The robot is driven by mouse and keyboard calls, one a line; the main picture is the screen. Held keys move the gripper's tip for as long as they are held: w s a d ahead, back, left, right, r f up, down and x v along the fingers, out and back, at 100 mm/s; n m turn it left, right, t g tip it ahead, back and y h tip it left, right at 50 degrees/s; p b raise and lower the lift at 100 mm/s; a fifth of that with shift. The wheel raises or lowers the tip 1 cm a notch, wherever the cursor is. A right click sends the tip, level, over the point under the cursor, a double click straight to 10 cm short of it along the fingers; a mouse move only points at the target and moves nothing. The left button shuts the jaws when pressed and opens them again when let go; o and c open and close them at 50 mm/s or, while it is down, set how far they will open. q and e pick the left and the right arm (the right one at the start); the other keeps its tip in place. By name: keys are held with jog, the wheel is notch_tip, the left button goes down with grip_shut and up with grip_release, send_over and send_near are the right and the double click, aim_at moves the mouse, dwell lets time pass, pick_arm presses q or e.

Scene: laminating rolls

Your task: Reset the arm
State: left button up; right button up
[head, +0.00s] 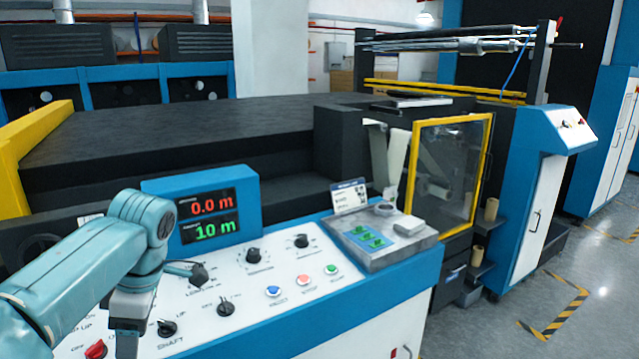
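My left arm (85,265), teal, comes in from the left edge and bends at a rounded joint above the white control panel. Its grey gripper (126,335) points down over the left part of the panel, near the red knob (96,349). The fingertips run out of the bottom of the picture, so whether they are open or touch anything is hidden. My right arm and gripper are not in view.
The panel has black knobs (226,306) and coloured buttons (304,280). A display (208,216) reads 0.0 m and 10 m. A grey tray (375,245) holds small green pieces and a card. A yellow-framed door (449,170) stands behind; open floor (590,310) lies right.

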pick_arm(q)
jog(key=s+d+f+m+g+h, duration=0.1)
jog(key=s+d+f+m, duration=0.15)
jog(key=f, duration=0.65)
jog(key=s+d+f+m+g+h, duration=0.1)
jog(key=s+f+g, duration=0.15)
jog(key=f, duration=0.65)
jog(key=s+d+f+m+g+h, duration=0.1)
jog(key=s+d+f+m, duration=0.15)
jog(key=f, duration=0.75)
jog(key=s+d+f+m+t+h, duration=0.15)
jog(key=s+d+f+m, duration=0.25)
jog(key=s+d+f, duration=0.4)
jog(key=s+d+f+m+t+h, duration=0.1)
jog(key=s+d+f+m+h, duration=0.3)
jog(key=s, duration=0.6)
jog(key=w+m+t, duration=0.1)
jog(key=w+f+m+t+y, duration=0.1)
jog(key=w+m, duration=0.1)
jog(key=w+a+f+m+t+p, duration=0.1)
jog(key=w+m, duration=0.1)
jog(key=shift+t+y, duration=0.25)
jog(key=shift+t, duration=0.15)
